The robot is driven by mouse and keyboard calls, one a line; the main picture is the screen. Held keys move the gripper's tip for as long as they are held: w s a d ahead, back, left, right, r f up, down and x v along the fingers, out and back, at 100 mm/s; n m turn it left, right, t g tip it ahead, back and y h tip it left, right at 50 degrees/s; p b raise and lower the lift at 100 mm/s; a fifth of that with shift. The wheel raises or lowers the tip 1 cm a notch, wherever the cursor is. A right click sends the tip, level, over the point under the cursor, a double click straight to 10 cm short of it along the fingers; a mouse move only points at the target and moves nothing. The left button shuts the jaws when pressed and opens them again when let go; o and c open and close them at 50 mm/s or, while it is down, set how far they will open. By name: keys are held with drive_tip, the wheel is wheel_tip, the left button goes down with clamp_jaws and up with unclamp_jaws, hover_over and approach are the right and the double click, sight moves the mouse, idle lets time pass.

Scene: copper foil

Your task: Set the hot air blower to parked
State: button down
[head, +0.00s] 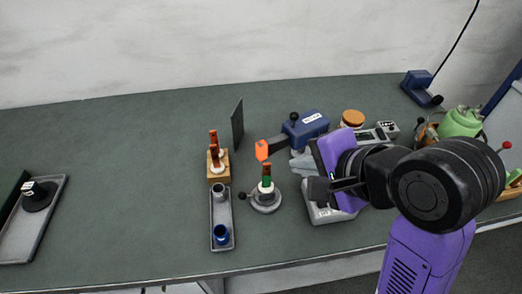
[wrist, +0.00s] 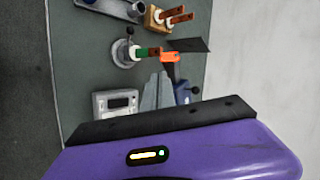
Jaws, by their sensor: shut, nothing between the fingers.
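The hot air blower (head: 308,128) is a blue box with a white label and a black knob on top, standing at the right of the bench's middle. Its dark barrel runs left to an orange tip (head: 262,150). The tip is close to a copper piece with a green band, upright on a round grey stand (head: 264,202). In the wrist view the orange tip (wrist: 170,57) lies beside that piece, and the blue body (wrist: 183,93) is partly hidden. My gripper (head: 334,186) is shut and empty, in front of and below the blower, above a grey instrument.
A wooden block (head: 218,176) with copper pieces and a grey tray (head: 222,241) with cups stand left of the stand. A dark upright panel (head: 237,125) is behind. A grey-white instrument (wrist: 117,103) is near my gripper. The left middle of the bench is clear.

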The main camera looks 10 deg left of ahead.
sight(262, 147)
drive_tip(key=shift+w+a+r+x, duration=0.2)
drive_tip(key=shift+r+x, duration=0.1)
drive_tip(key=shift+x, duration=1.85)
drive_tip(key=shift+w+a+r+x, duration=0.25)
drive_tip(key=shift+r+x, duration=0.1)
drive_tip(key=shift+x, duration=1.75)
drive_tip(key=shift+w+a+r+x, duration=0.1)
drive_tip(key=shift+w+r+x, duration=0.15)
drive_tip(key=shift+x, duration=1.9)
drive_tip(key=shift+w+a+r+m+h+p, duration=0.25)
drive_tip(key=shift+w+a+m+h+p, duration=0.15)
drive_tip(key=shift+a+p, duration=0.3)
drive_tip(key=w+a+m+t+h, duration=0.2)
drive_tip(key=w+a+m+h, duration=0.3)
drive_tip(key=w, duration=0.5)
drive_tip(key=shift+f+m, duration=0.25)
drive_tip(key=shift+m, duration=0.85)
